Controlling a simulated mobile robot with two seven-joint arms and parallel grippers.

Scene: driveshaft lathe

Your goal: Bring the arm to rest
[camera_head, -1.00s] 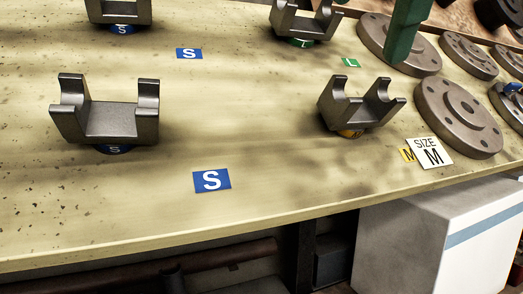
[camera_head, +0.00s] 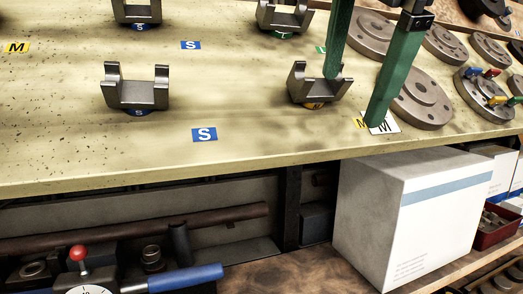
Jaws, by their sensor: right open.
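My right gripper (camera_head: 353,100) comes in from the top right with two green fingers spread wide and nothing between them. Its left fingertip shows in front of a grey V-shaped cradle (camera_head: 301,86) on a yellow base. Its right fingertip overlaps the white size M card (camera_head: 386,126), hiding part of it. I cannot tell whether either fingertip touches anything. My left gripper is not in view.
The pale worktable (camera_head: 240,100) bears more grey cradles, such as one on a blue S base (camera_head: 137,93). Grey flanged discs (camera_head: 425,100) stand at the right. A white box (camera_head: 400,220) sits on the shelf below.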

